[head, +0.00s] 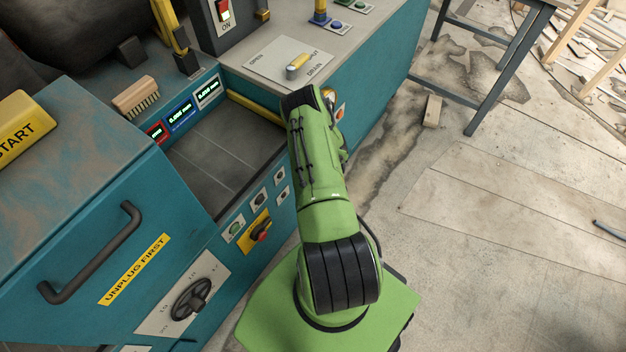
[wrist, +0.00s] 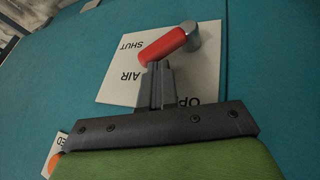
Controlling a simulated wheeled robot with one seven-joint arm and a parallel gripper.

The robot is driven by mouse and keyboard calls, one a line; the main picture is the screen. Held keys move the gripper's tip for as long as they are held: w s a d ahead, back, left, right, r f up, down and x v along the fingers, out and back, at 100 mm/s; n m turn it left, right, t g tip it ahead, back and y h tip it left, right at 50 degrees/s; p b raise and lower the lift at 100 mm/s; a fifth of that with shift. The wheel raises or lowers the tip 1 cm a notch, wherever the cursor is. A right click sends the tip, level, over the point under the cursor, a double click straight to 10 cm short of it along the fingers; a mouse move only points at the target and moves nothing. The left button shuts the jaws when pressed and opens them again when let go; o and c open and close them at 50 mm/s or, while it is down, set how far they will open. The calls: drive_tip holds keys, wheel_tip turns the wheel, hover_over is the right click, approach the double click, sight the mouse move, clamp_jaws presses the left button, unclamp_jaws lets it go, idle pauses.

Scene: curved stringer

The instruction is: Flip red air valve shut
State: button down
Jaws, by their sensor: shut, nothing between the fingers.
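The red air valve handle (wrist: 165,47) shows in the wrist view, fixed to a silver pivot (wrist: 192,34) on a white plate (wrist: 205,70) against a teal panel. The plate's lettering appears upside down: SHUT and AIR at left, and a partly covered word starting OP lower down. The handle slants from the pivot down and left, its free end near SHUT. My gripper (wrist: 155,72) is shut and empty, its fingertips right at the handle's free end; I cannot tell whether they touch. In the head view my arm hides the gripper, and the red valve does not show.
In the head view, a yellow drain lever (head: 297,65) sits on the teal cabinet's top, close to my arm. A wooden brush (head: 136,97) lies at left. A dark-legged table (head: 488,95) stands at back right.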

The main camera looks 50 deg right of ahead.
drive_tip(key=shift+w+d+f+b, duration=0.1)
drive_tip(key=shift+d+f+b, duration=0.15)
drive_tip(key=shift+d+b, duration=0.35)
drive_tip(key=shift+w+d+f+b, duration=0.1)
drive_tip(key=shift+d+f+b, duration=0.15)
drive_tip(key=shift+d+b, duration=0.25)
drive_tip(key=shift+d, duration=0.1)
